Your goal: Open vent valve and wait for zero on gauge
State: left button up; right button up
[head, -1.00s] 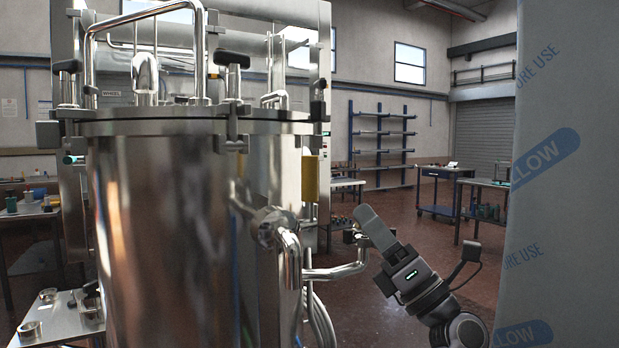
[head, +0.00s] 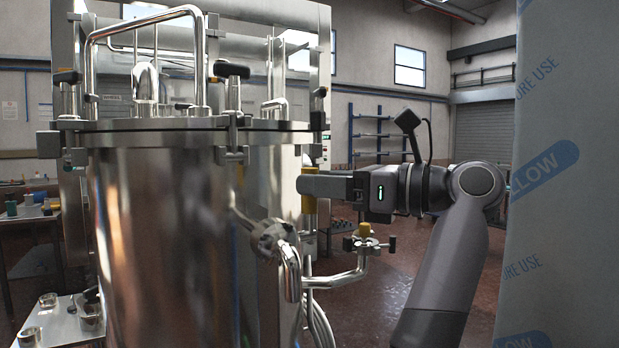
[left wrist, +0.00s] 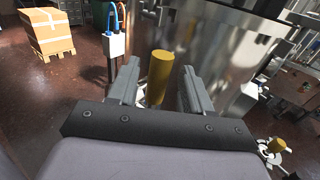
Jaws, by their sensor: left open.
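A yellow upright cylinder (head: 309,205) is at the right side of the steel tank (head: 165,230). My left gripper (head: 306,185) is level with it, its fingers pointing left and partly covering it in the head view. In the left wrist view the cylinder (left wrist: 160,75) stands between the two open fingers (left wrist: 159,68), with a gap on each side. A small valve with a yellow cap (head: 364,230) and dark handles sits on a steel pipe below my gripper. I cannot pick out a gauge or read one. My right gripper is not in view.
A wrapped grey-blue block (head: 560,200) stands close on the right, beside my left arm. Hoses (head: 318,320) hang below the pipe. A steel bench (head: 62,322) is at the lower left. Boxes on a pallet (left wrist: 50,30) stand farther off on open floor.

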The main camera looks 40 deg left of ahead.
pick_arm(q)
jog(key=shift+x, duration=1.25)
grip_shut()
